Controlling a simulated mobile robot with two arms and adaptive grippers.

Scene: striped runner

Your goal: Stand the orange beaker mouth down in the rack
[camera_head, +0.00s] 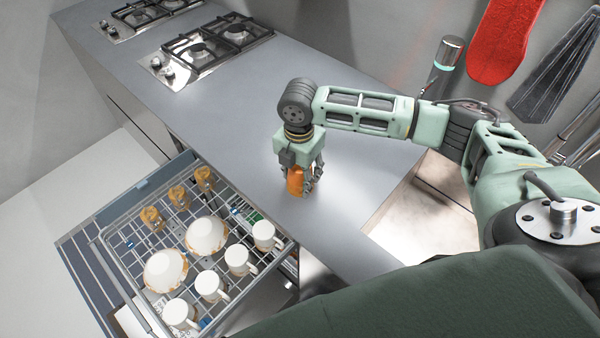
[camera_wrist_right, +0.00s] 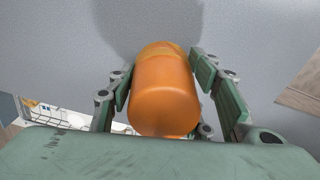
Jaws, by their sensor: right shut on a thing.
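The orange beaker (camera_head: 296,181) is at the grey counter, between the fingers of my right gripper (camera_head: 305,182). In the right wrist view the orange beaker (camera_wrist_right: 165,90) fills the space between the fingers, and the right gripper (camera_wrist_right: 170,92) is shut on it. Its lower end is at or close to the counter; I cannot tell whether it touches. The dish rack (camera_head: 122,262) is pulled out below and left of the counter. It holds white cups, two white bowls and several amber glasses. My left gripper is not in view.
The counter (camera_head: 240,110) is clear around the gripper. Two gas hobs (camera_head: 215,40) sit at its far end. White cups (camera_head: 238,259) line the rack's near side, amber glasses (camera_head: 178,196) its far side, and bowls (camera_head: 206,236) lie between. A red mitt (camera_head: 503,40) hangs on the wall.

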